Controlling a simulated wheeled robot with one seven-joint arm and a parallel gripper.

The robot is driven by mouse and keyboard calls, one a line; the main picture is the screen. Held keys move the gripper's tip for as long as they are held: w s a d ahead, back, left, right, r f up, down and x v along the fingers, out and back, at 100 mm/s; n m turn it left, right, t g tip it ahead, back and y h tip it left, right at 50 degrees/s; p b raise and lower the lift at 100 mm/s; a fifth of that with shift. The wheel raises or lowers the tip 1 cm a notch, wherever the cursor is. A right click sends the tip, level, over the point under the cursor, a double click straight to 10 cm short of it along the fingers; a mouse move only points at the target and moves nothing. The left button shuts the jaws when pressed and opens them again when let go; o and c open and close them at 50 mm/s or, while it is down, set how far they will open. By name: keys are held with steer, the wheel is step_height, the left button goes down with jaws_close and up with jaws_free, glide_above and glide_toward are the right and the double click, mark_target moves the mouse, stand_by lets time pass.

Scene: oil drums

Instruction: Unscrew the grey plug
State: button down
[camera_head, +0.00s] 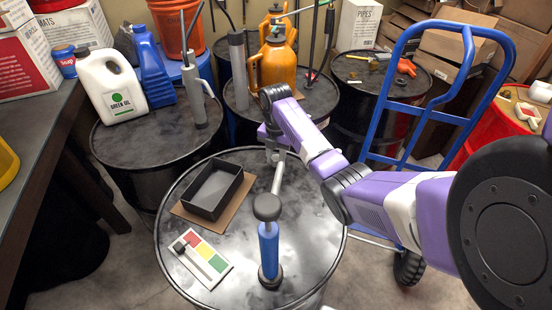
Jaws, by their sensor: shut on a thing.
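My gripper (276,156) points down over the far part of the front black drum (230,275), and its fingertips are small and partly hidden here. It is shut on the upper end of a light grey bar (278,178). The bar runs down towards the black knob of a blue hand pump (268,248), which hides its lower end. I cannot make out the grey plug; it may be hidden behind the pump or the bar.
A black tray (213,192) on brown board and a coloured card (203,258) with a grey tool lie on the drum's left. A white jug (112,88) stands on the left drum. A blue hand truck (410,95) stands behind my arm. Other drums stand behind.

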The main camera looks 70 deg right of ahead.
steer(key=n, duration=0.5)
steer(key=shift+w+n, duration=0.1)
steer(key=shift+n, duration=0.3)
steer(key=n, duration=0.4)
steer(key=shift+d+f+n+b, duration=0.15)
steer(key=shift+n+b, duration=0.35)
steer(key=shift+b, duration=0.7)
steer(key=shift+n+b, duration=0.3)
steer(key=shift+b, duration=0.45)
steer(key=shift+n+b, duration=0.3)
steer(key=shift+b, duration=0.4)
steer(key=shift+a+r, duration=0.2)
steer(key=shift+a, duration=0.05)
